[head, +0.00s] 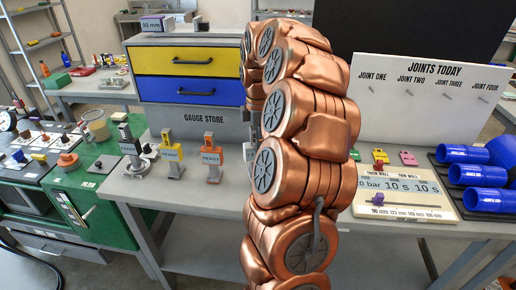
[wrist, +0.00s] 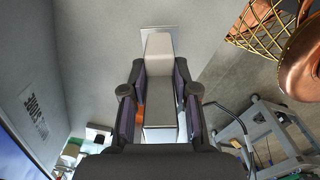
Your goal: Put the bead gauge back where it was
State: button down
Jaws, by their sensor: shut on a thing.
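In the wrist view my gripper (wrist: 157,92) is shut on a pale grey, block-shaped thing, which I take to be the bead gauge (wrist: 158,65). Its long body lies between the two dark finger pads. No marking on it is readable. A bit of orange (wrist: 139,117) shows beside the left finger. In the head view my copper arm hides the gripper and the held thing.
A yellow and blue drawer unit (head: 187,75) stands behind the gauges. Right of my arm are a joints board (head: 430,100), a printed panel (head: 400,190) and blue pipes (head: 478,175). A green cart (head: 95,195) stands left. The wrist view shows a yellow wire basket (wrist: 262,28).

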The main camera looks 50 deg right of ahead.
jog(key=shift+f+p, duration=0.3)
jog(key=shift+f, duration=1.45)
jog(key=c, duration=0.9)
grip_release()
jog(key=shift+r, duration=0.15)
notch_tip(320, 180, up, 11)
jog(key=b, duration=0.2)
jog(key=shift+r+b, duration=0.2)
jog(key=shift+b, duration=0.1)
jog(key=shift+r, duration=0.35)
